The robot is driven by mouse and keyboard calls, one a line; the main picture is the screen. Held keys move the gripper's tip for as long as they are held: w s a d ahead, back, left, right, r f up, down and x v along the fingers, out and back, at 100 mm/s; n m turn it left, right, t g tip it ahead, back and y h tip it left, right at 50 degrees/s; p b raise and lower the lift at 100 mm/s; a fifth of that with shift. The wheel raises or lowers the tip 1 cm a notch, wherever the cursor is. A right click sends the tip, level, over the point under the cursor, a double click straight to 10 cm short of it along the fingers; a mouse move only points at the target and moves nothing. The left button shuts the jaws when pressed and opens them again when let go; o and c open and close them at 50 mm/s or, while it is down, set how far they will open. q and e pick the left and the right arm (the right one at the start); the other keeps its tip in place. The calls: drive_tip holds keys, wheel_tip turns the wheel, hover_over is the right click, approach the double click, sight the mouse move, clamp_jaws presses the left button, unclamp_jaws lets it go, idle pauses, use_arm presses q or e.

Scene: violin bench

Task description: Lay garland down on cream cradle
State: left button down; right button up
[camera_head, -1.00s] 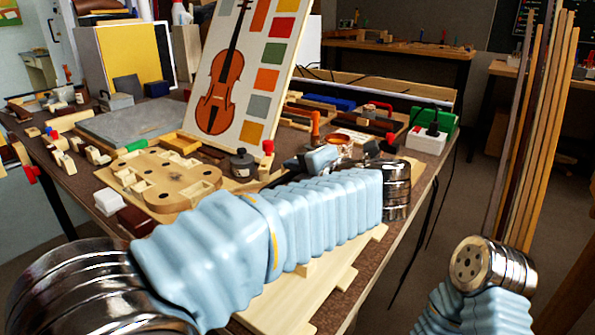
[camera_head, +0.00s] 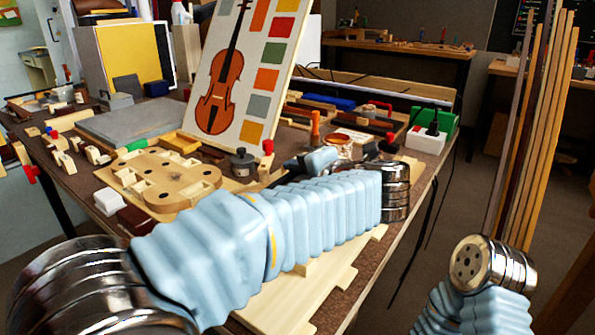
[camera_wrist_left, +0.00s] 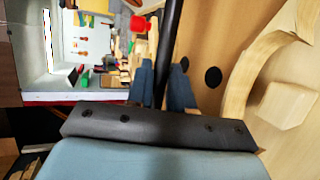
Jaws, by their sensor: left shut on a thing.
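My left gripper (camera_head: 298,167) reaches over the bench, partly hidden by its own arm. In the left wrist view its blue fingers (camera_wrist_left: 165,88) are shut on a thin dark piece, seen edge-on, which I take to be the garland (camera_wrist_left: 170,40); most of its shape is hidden. A tan wooden form with dark holes (camera_head: 158,180) lies flat on the bench, left of the gripper. A tan holed surface (camera_wrist_left: 215,45) and a pale curved rim (camera_wrist_left: 262,60) show close up in the wrist view. I cannot tell which pale wooden piece is the cream cradle. My right gripper is out of view.
A violin picture board (camera_head: 232,75) stands behind. A dark jar (camera_head: 243,163), a white block (camera_head: 109,201) and several small tools crowd the bench. A pale board (camera_head: 290,302) lies below my left arm. Tall wooden strips (camera_head: 530,120) stand at right.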

use_arm(q)
drive_tip(key=c, duration=0.9)
unclamp_jaws()
drive_tip(key=v, duration=1.3)
drive_tip(key=shift+s+d+r, duration=0.1)
drive_tip(key=shift+s+d, duration=0.1)
drive_tip(key=shift+s, duration=0.15)
